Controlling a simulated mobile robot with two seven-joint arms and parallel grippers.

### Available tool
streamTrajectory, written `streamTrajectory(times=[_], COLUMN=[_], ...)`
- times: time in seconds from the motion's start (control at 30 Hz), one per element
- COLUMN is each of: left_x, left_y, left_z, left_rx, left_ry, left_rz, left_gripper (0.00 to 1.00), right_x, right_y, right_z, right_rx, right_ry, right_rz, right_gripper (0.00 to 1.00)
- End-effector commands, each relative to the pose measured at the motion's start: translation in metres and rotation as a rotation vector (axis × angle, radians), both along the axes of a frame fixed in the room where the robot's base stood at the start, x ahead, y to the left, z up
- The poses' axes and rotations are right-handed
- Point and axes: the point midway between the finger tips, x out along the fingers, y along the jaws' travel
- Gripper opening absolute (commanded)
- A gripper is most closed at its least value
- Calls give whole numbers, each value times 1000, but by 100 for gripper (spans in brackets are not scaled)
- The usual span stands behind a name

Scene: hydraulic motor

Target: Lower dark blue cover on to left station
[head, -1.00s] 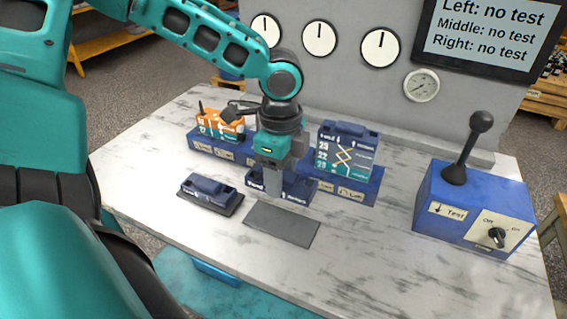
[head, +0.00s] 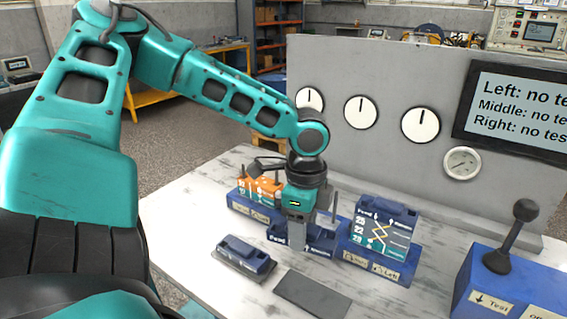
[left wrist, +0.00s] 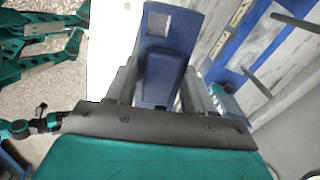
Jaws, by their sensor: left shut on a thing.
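My left gripper (head: 299,240) points down and is shut on a dark blue cover (head: 322,241) with white lettering. In the left wrist view this cover (left wrist: 163,78) sits between the two grey fingers. It is in front of the middle part of the station row and hides much of it; I cannot tell whether it touches anything below. The left station (head: 240,204) is a blue base bearing an orange unit (head: 263,188) with no blue cover on top. My right gripper is not in view.
A second dark blue cover (head: 246,252) lies on the table, front left, beside an empty dark mat (head: 312,294). The right station (head: 376,264) carries a unit with a blue cover (head: 386,211) on top. A blue test box (head: 505,285) with a lever stands at right.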

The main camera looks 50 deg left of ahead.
Motion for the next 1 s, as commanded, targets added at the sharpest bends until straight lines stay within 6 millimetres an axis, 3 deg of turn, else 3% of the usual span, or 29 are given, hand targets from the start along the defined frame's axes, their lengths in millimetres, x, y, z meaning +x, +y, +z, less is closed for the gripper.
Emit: streamTrajectory(times=[0.1,0.2,0.37,0.5,0.77,1.0], left_x=[-7,-15,-26,-33,-32,-25], left_y=[32,51,65,66,64,32], left_z=[5,2,-9,-21,-24,-48], left_rx=[-10,-11,-12,-3,-2,-11], left_ry=[-7,-7,-5,0,-5,-4], left_rz=[200,350,559,691,733,912], left_gripper=[0,0,0,0,0,0], right_x=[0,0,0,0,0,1], right_y=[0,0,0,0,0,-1], right_z=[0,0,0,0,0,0], right_rx=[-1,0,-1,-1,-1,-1], right_ry=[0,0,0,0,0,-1], right_rz=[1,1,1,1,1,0], right_gripper=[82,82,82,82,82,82])
